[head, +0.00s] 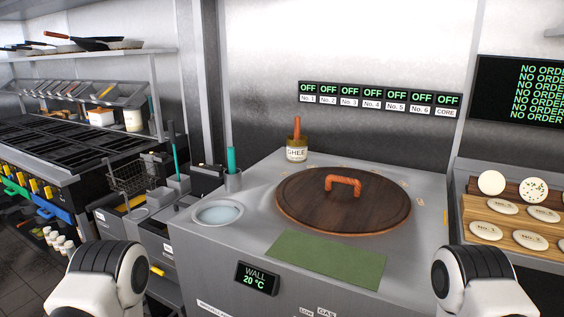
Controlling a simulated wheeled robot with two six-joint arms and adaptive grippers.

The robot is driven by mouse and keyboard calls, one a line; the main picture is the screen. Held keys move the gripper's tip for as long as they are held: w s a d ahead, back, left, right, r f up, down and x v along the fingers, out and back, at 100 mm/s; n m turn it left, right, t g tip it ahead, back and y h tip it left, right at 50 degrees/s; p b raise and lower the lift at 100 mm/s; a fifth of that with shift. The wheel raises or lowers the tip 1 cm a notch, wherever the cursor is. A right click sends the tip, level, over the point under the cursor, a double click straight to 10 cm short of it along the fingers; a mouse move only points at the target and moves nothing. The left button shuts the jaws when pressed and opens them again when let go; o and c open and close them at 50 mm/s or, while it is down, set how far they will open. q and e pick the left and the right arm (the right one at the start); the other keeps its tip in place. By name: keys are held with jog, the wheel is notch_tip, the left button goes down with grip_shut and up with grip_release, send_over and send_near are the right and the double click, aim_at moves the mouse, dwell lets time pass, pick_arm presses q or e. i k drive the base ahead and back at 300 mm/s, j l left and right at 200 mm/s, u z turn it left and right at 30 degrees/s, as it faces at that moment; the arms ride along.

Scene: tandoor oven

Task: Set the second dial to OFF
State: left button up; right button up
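I cannot tell which control is the second dial. Several small yellow knobs (47,192) sit along the front of the range at the left, too small to read. The tandoor's front face carries LOW and GAS labels (326,312) at the bottom edge; any dial below them is out of frame. A wall display (376,99) reads OFF above No. 1 to No. 6 and CORE. Neither of my grippers is in view; only my arm links show at the lower left and lower right.
The steel tandoor counter (205,248) bears a wooden lid (300,205), a ghee pot (297,154), a water bowl (219,213) and a green mat (326,260). A WALL display (257,279) reads 20 °C. A board (470,211) with dough rounds lies at the right.

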aim_at(219, 168)
jog(key=i+j+z, duration=0.2)
jog(key=j+z, duration=0.25)
jog(key=i+j+z, duration=0.1)
jog(key=j+z, duration=0.85)
